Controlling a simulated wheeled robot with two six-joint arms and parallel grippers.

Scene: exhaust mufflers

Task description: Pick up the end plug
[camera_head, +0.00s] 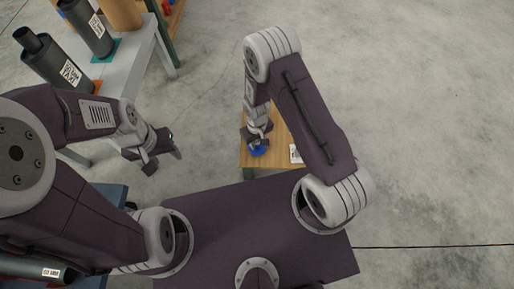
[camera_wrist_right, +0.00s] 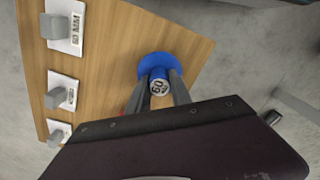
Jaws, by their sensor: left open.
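The blue end plug (camera_wrist_right: 158,67) is on the wooden table (camera_wrist_right: 105,75), with a round knob marked "60" facing the right wrist camera. It also shows as a bit of blue under my right gripper in the head view (camera_head: 258,151). My right gripper (camera_wrist_right: 159,86) has one finger on each side of the knob, very close to it. I cannot tell whether the fingers touch it. My left gripper (camera_head: 163,155) is open and empty, over bare floor at the left, away from the plug.
Several grey blocks on white labelled bases, one marked "60 MM" (camera_wrist_right: 62,28), line the left of the wooden table in the right wrist view. Dark muffler cylinders (camera_head: 60,65) stand on a grey table (camera_head: 130,65) at upper left.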

